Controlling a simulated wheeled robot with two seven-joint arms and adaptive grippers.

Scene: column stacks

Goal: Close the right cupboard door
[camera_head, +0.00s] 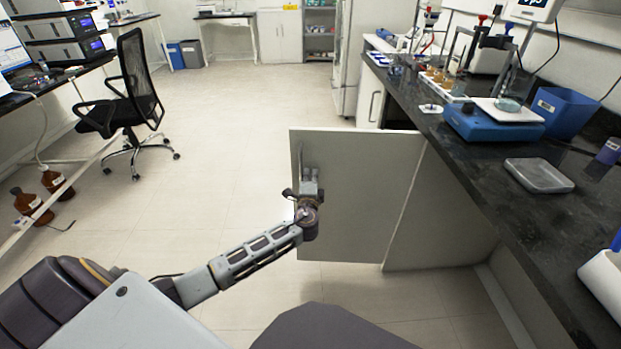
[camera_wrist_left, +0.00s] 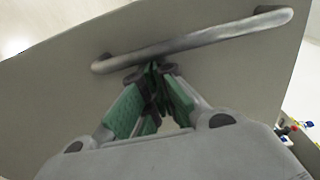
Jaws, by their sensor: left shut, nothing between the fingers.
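The grey cupboard door (camera_head: 365,200) stands open, sticking out from the bench front across the aisle. Its metal bar handle (camera_wrist_left: 190,43) crosses the upper part of the left wrist view, and part of it shows near the door's free edge in the head view (camera_head: 300,158). My left gripper (camera_head: 309,174) is in front of the door near that edge. Its green-padded fingers are shut and empty, with the tips (camera_wrist_left: 153,70) close beside the handle. I cannot tell whether they touch the door or handle. My right gripper is out of view.
The dark bench top (camera_head: 495,190) runs along the right, with a blue scale (camera_head: 490,122) and a flat grey box (camera_head: 538,175) on it. A black office chair (camera_head: 130,95) stands at the left. The floor (camera_head: 225,130) between is clear.

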